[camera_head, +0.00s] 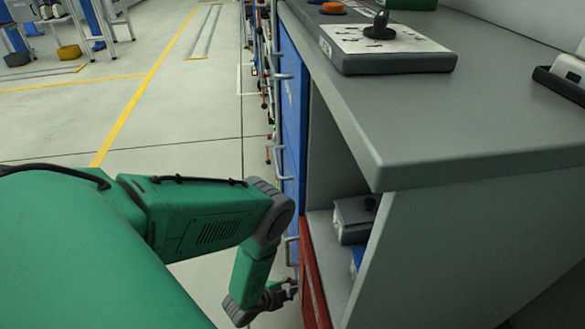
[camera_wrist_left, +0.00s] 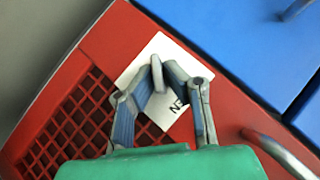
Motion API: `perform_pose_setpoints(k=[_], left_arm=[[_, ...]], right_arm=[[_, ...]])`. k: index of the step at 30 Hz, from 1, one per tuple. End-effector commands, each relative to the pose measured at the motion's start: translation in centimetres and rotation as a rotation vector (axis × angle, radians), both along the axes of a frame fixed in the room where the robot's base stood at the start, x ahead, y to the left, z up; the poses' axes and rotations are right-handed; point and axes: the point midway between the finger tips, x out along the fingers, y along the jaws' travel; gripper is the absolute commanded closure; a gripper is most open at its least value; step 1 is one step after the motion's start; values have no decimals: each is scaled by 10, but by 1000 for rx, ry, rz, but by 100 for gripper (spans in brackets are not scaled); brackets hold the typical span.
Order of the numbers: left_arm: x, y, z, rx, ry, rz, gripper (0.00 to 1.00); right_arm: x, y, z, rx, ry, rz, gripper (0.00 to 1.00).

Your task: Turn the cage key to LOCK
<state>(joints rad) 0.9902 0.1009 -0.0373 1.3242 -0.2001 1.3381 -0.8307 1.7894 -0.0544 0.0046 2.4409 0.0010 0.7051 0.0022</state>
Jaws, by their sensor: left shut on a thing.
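The red cage door (camera_head: 314,288) is low at the front of the bench. In the left wrist view its red face (camera_wrist_left: 98,42) has a dark mesh grille. A white label plate (camera_wrist_left: 136,68) on it carries partly hidden black letters. The grey key (camera_wrist_left: 157,75) stands out over this plate. My left gripper (camera_head: 290,290) is at the cage front, and its fingers (camera_wrist_left: 160,78) are shut on the key. The fingers cover part of the label, so I cannot read which mark the key points to. My right gripper is not in view.
A metal handle (camera_wrist_left: 283,154) sits on the red front near my gripper. Blue drawer fronts (camera_head: 291,110) with handles adjoin the cage. The grey bench top (camera_head: 480,110) overhangs an open shelf holding a grey box (camera_head: 352,218).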

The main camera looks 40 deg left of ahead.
Motion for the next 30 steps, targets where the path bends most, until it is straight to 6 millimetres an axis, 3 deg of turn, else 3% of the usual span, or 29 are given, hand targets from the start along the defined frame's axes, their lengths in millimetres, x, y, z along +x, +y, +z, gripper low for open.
perform_pose_setpoints(k=[8,30], left_arm=[[-3,-1,-3,85,-62,-2,100],[-5,-2,-8,571,-447,-1,100]], right_arm=[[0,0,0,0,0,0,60],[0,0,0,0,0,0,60]])
